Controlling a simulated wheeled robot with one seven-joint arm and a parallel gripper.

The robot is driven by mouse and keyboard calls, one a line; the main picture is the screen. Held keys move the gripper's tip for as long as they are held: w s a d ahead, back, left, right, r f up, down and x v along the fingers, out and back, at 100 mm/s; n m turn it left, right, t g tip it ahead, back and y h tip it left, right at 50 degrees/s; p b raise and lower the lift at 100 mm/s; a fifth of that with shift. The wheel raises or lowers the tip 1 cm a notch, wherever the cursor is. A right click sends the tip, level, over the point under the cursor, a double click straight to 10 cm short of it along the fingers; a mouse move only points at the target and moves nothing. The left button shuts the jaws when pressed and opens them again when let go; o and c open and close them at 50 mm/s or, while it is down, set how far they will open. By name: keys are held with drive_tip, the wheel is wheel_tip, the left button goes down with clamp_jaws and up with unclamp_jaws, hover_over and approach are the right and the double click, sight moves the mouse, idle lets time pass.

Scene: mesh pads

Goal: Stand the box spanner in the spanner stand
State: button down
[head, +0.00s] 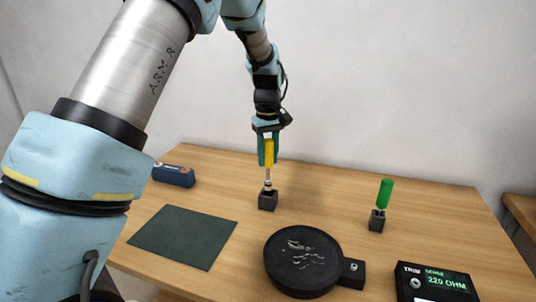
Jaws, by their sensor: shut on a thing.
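The box spanner (269,153) has a yellow handle and a thin metal shaft. It is upright, with its handle between the teal fingers of my gripper (268,162), which points down and is shut on it. A small dark block, apparently the spanner stand (268,202), is directly below on the table. The shaft's lower end meets the top of this block in the picture. I cannot tell whether the tip is inside it or just above it.
A green-handled tool (385,193) stands in another dark block (377,221) to the right. A round black dish (300,276), a dark green mat (184,236), a meter (437,284) and a blue box (174,176) lie around. The table (325,190) is clear between the two blocks.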

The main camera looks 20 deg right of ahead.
sight(268, 139)
drive_tip(key=shift+f+b, duration=1.55)
drive_tip(key=shift+f, duration=1.8)
drive_tip(key=shift+c, duration=2.2)
unclamp_jaws()
wheel_tip(268, 139, up, 11)
drive_tip(key=shift+f+b, duration=0.1)
drive_tip(key=shift+b, duration=1)
drive_tip(key=a+f, duration=0.3)
drive_tip(key=a, duration=1.8)
drive_tip(key=s+a+f, duration=0.2)
drive_tip(key=s+a, duration=0.3)
drive_tip(key=a, duration=0.3)
drive_tip(key=s+a+f+m+t, duration=0.1)
drive_tip(key=s+a+f, duration=0.1)
drive_tip(key=s+a, duration=0.4)
drive_tip(key=shift+a+f+m+t, duration=0.3)
drive_tip(key=shift+a+f, duration=0.05)
drive_tip(key=shift+a, duration=0.5)
